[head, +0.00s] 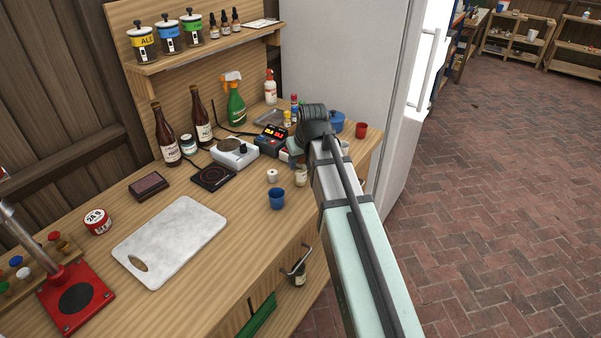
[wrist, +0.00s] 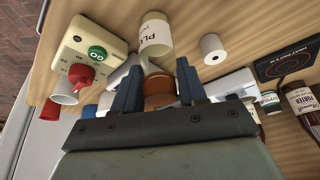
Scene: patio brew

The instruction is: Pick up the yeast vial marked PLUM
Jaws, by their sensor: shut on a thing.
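The vial marked PLUM (wrist: 155,36) shows in the wrist view with a pale label reading "PL" and the rest turned out of sight. A brown-orange cap (wrist: 158,88), which looks like its cap, sits between the two blue fingers of my gripper (wrist: 157,86). The gripper is shut on it. In the head view a small pale-labelled vial (head: 300,176), likely the same one, shows just left of my arm. My arm largely hides the gripper there. I cannot tell whether the vial's base touches the bench.
A white roll (head: 272,176) and a blue cup (head: 277,199) stand close by on the bench. A black hot plate (head: 213,176), a scale (head: 235,152) and bottles (head: 166,135) are farther left. A cream device with a green GO label (wrist: 93,52) is beside the vial.

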